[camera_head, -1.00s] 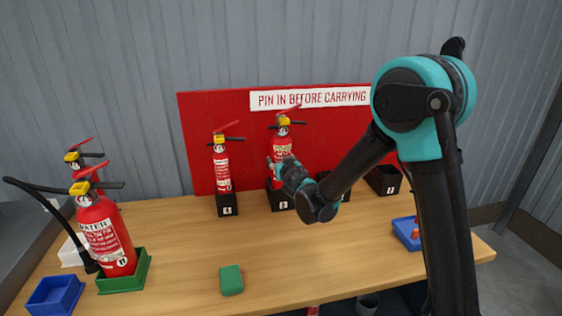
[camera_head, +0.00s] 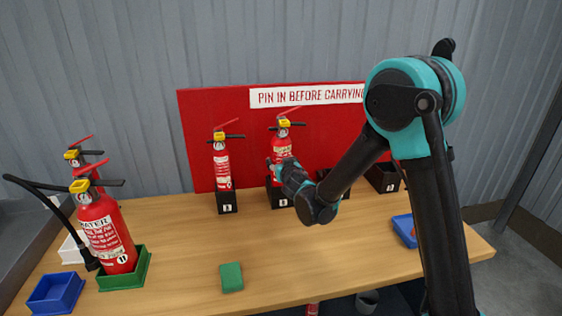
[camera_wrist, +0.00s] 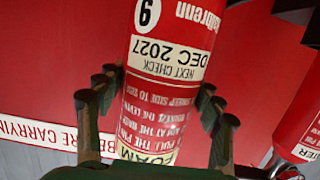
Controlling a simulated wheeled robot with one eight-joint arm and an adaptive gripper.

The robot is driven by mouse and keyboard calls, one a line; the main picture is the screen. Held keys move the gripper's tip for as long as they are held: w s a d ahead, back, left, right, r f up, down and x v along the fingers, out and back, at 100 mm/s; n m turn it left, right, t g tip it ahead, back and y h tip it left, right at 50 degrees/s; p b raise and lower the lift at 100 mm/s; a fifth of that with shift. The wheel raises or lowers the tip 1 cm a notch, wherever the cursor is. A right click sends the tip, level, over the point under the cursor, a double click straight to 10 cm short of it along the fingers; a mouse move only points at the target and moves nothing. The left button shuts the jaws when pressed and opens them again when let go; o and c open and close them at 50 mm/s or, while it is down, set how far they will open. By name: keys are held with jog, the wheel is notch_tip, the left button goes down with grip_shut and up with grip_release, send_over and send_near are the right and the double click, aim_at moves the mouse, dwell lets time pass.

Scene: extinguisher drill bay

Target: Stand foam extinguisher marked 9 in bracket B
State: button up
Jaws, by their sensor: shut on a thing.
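The foam extinguisher marked 9 (camera_wrist: 165,80) is red, with its label upside down in the wrist view. In the head view the same extinguisher (camera_head: 282,148) stands upright at the red backboard. My gripper (camera_wrist: 158,88) is shut around its body, one finger on each side; in the head view my gripper (camera_head: 277,172) is at its lower body. The extinguisher's foot meets the second black bracket from the left (camera_head: 283,199). Whether it is fully down inside is hard to tell, and that bracket's letter is too small to read.
A second extinguisher (camera_head: 222,165) stands in the black bracket on the left. The far-right black bracket (camera_head: 383,178) looks empty. A water extinguisher (camera_head: 103,232) stands in a green tray (camera_head: 125,279). A blue tray (camera_head: 55,295) and green block (camera_head: 231,278) lie in front.

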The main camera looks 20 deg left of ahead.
dwell(0.3)
jog(key=o, duration=1.6)
jog(key=shift+r, duration=0.1)
jog(key=shift+o, duration=1.4)
jog(key=v, duration=1.2)
